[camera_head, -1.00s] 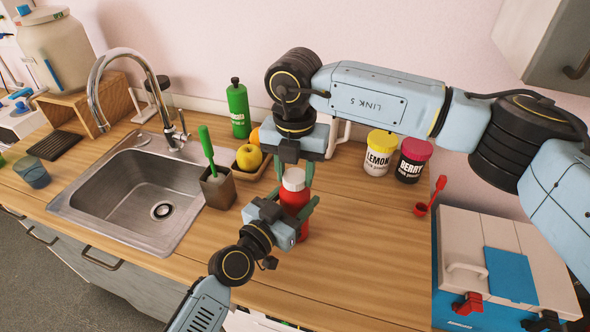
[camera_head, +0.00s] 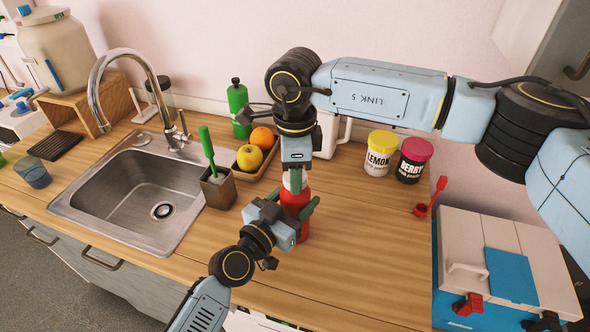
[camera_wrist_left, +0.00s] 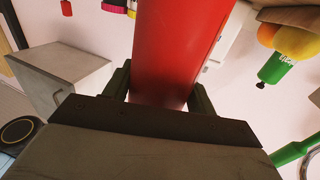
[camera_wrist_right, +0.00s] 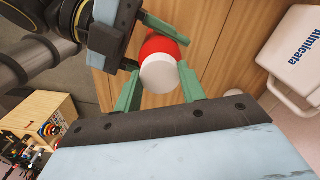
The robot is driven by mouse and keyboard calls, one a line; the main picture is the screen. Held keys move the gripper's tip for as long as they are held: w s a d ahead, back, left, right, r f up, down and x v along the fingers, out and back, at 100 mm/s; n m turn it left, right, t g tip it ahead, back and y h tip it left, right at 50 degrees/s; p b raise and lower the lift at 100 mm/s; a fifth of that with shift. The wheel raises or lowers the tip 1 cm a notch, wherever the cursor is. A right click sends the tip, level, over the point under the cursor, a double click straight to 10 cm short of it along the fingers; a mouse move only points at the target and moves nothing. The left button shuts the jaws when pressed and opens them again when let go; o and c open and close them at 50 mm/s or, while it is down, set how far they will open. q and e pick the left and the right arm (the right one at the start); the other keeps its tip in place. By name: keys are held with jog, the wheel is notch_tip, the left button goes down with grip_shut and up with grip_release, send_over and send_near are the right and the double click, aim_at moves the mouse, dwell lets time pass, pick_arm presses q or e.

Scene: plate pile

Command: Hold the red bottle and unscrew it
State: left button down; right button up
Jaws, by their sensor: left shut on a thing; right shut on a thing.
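The red bottle (camera_head: 294,204) stands upright on the wooden counter, right of the sink. My left gripper (camera_head: 292,217) is shut around its body from the front. The red body fills the middle of the left wrist view (camera_wrist_left: 180,45) between the green fingers. The bottle's white cap (camera_wrist_right: 159,73) shows in the right wrist view between the fingers of my right gripper (camera_wrist_right: 160,88). The right gripper comes from above and is shut on the cap.
Left of the bottle are a brush holder (camera_head: 218,188) and a fruit tray (camera_head: 266,165) with an apple and an orange. The lemon jar (camera_head: 379,155) and berry jar (camera_head: 411,161) stand at the back right. The counter front right of the bottle is clear.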

jog(key=n, duration=1.2)
jog(key=shift+r, duration=0.2)
jog(key=shift+r, duration=0.95)
jog(key=shift+r, duration=2)
pick_arm(q)
jog(key=shift+c, duration=2)
grip_release()
jog(key=shift+s, duration=0.1)
